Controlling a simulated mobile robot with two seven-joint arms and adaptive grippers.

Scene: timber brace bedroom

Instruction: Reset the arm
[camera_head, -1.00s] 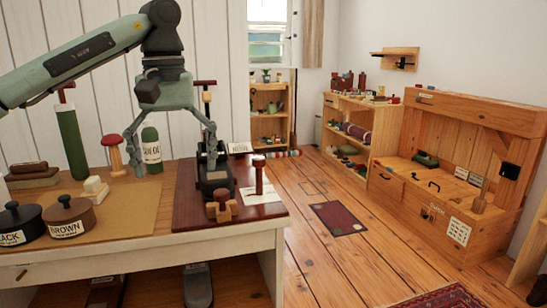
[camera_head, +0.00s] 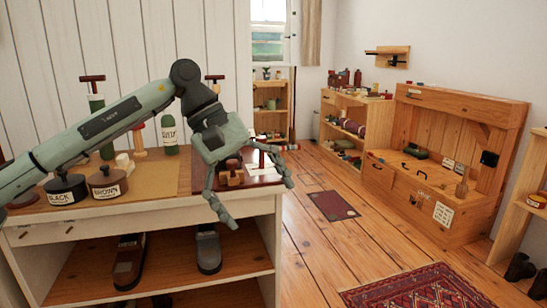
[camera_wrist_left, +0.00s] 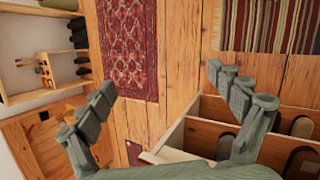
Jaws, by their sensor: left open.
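My left arm comes in from the left across the workbench (camera_head: 130,207). My left gripper (camera_head: 261,205) hangs past the bench's front right corner, fingers spread and pointing down. Its fingers are open and empty in the left wrist view (camera_wrist_left: 162,80), over the wood floor and a red patterned rug (camera_wrist_left: 127,45). The gripper partly hides the dark red board (camera_head: 205,184) and the small wooden items on it. My right gripper is not in view.
Black (camera_head: 66,189) and brown (camera_head: 108,183) tins and a green bottle (camera_head: 169,134) stand on the bench. Shoes (camera_head: 208,250) sit on its lower shelf. A wooden cabinet (camera_head: 430,210) stands at right.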

